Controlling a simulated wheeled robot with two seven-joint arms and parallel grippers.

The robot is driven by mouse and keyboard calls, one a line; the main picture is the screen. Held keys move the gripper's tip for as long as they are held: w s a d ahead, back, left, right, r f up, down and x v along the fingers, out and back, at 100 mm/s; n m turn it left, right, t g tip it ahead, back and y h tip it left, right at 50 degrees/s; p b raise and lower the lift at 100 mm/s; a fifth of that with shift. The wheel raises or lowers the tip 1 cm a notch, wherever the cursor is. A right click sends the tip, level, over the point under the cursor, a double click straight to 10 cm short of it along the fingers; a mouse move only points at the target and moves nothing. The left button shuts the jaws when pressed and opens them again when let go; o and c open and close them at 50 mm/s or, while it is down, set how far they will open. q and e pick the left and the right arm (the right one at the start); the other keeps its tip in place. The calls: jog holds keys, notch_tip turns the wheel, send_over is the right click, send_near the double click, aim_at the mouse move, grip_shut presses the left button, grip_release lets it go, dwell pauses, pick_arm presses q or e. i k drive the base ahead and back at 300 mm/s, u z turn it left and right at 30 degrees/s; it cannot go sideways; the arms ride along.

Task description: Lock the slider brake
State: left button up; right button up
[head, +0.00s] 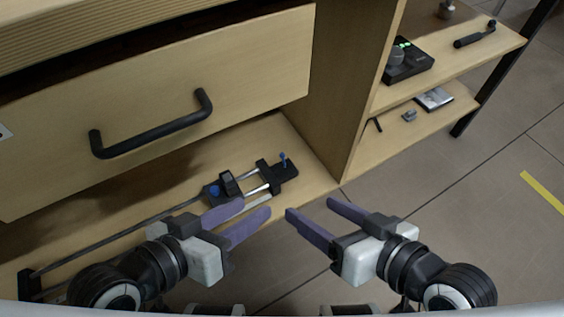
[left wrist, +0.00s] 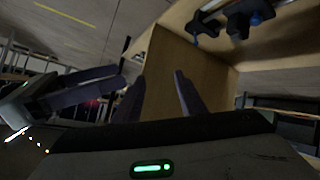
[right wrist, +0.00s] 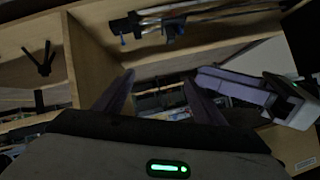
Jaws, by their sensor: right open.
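The camera slider lies on the lower wooden shelf, with pale rails (head: 256,188), a black carriage (head: 231,184) and a black end block (head: 278,176). A blue knob (head: 214,191) is on the carriage, and a small blue lever (head: 283,158) stands up at the end block. The slider also shows at the top of the left wrist view (left wrist: 238,22) and right wrist view (right wrist: 150,24). My left gripper (head: 254,207) is open and empty, just in front of the rails. My right gripper (head: 310,207) is open and empty, off the shelf's front edge. I cannot tell the brake's state.
A drawer with a black handle (head: 152,130) overhangs the shelf. A wooden upright (head: 345,85) stands to the right. Side shelves hold a black device with green lights (head: 408,62) and a black-handled tool (head: 475,36).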

aim_at(282, 156)
jog(key=u, duration=2.6)
jog(key=k, duration=1.1)
jog(key=z, duration=2.1)
